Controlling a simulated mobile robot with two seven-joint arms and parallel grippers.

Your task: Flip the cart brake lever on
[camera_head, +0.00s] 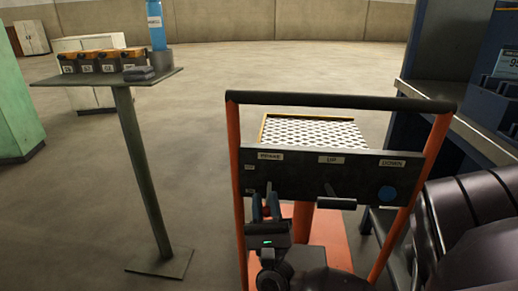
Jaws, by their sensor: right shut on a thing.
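The cart has a dark control panel (350,174) across its orange frame. Its labels show UP in the middle, DOWN at the right, and a small word at the left that is hard to read. My right gripper (265,207) is in front of the panel's lower left, below that left label. Its two fingers point up and are shut on what appears to be the brake lever, which they mostly hide. Small plates at the panel's left edge are too small to read. My left gripper is not in view.
A black push bar (340,101) spans the cart top, with a patterned platform (313,132) behind. A lever (336,203) sits under UP, a blue button (387,193) under DOWN. A stand (140,78) holds boxes and a blue bottle (156,25). Floor is clear between stand and cart.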

